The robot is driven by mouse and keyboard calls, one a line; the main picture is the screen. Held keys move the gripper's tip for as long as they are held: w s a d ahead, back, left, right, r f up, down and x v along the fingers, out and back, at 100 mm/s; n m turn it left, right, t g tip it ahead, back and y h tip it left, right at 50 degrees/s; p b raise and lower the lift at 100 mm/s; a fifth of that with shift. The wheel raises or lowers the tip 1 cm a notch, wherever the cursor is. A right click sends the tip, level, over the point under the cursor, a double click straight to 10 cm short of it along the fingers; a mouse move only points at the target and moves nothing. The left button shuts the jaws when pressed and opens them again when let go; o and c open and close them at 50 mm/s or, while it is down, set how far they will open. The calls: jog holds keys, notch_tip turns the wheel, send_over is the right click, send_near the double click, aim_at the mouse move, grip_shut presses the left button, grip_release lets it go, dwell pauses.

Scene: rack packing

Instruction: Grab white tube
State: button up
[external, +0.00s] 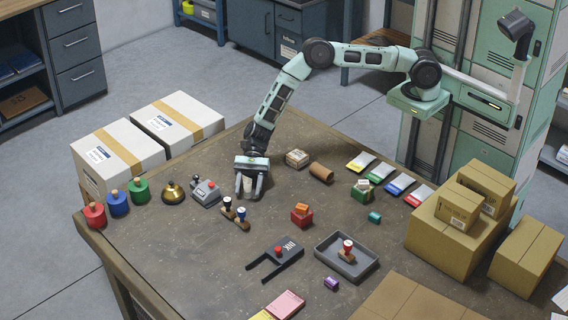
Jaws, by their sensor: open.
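A small white tube (247,185) stands on the brown table (190,240), left of its middle. My gripper (252,194) points down from above, with its fingers open on either side of the white tube. The gripper body hides the tube's top. I cannot tell whether either finger touches it.
The table's lower left is clear.

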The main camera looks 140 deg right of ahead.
jog(key=c, duration=1)
jog(key=shift+c, duration=0.2)
jog(key=shift+r, duration=0.1)
